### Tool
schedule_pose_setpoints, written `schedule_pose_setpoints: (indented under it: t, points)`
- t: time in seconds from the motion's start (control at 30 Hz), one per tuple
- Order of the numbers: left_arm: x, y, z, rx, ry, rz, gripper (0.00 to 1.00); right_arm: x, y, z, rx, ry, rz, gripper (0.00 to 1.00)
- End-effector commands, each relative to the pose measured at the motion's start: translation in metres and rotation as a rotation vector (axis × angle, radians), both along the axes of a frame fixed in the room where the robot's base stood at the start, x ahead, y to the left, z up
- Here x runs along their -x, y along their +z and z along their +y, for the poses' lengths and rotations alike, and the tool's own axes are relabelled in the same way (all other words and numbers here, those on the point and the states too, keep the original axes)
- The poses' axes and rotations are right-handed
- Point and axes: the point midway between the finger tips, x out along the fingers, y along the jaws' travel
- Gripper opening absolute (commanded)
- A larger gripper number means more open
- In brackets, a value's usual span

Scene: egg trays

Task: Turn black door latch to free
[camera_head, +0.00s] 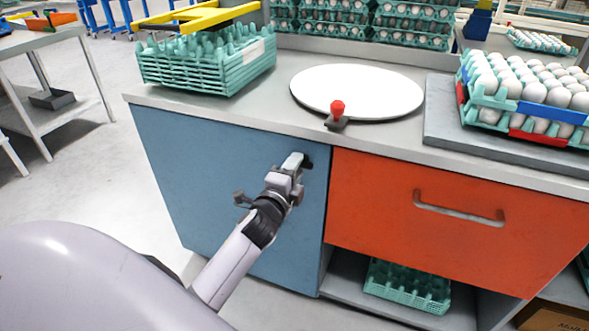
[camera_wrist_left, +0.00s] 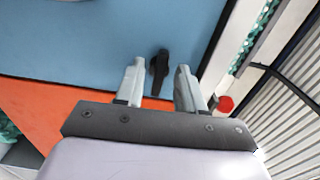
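The black door latch (camera_wrist_left: 159,68) is on the blue cabinet door (camera_wrist_left: 90,35), near the edge beside the orange drawer. In the left wrist view it sits between the two spread fingers of my left gripper (camera_wrist_left: 158,80), with a visible gap on each side. Its long side runs roughly along the fingers, toward the orange front. In the head view my left gripper (camera_head: 297,162) is at the upper right corner of the blue door (camera_head: 225,150), and only a dark bit of the latch (camera_head: 308,162) shows beside the fingers. My right gripper is not in view.
An orange drawer (camera_head: 455,225) with a bar handle (camera_head: 458,209) adjoins the door. Above, the grey counter (camera_head: 280,112) carries a white disc (camera_head: 356,90), a red-knobbed lever (camera_head: 337,110), stacked teal trays (camera_head: 205,65) and an egg tray (camera_head: 530,87).

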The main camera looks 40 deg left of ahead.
Motion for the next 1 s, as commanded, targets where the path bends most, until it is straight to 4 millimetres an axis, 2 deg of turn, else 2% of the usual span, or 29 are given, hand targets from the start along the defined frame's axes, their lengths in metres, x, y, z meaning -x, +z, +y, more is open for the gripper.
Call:
schedule_pose_setpoints:
  t: [0.17, 0.6, 0.77, 1.0]
  points:
    - [0.007, 0.0, -0.002, -0.001, 0.0, 0.001, 0.38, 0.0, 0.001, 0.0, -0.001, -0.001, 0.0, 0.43]
    - [0.061, 0.0, -0.014, 0.001, 0.0, 0.001, 0.38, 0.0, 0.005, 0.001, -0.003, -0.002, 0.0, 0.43]
    - [0.069, 0.0, -0.016, 0.001, 0.001, 0.0, 0.38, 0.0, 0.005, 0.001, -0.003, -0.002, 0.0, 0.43]
    - [0.07, 0.0, -0.017, 0.001, 0.0, 0.0, 0.38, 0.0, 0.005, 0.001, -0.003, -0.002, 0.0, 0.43]
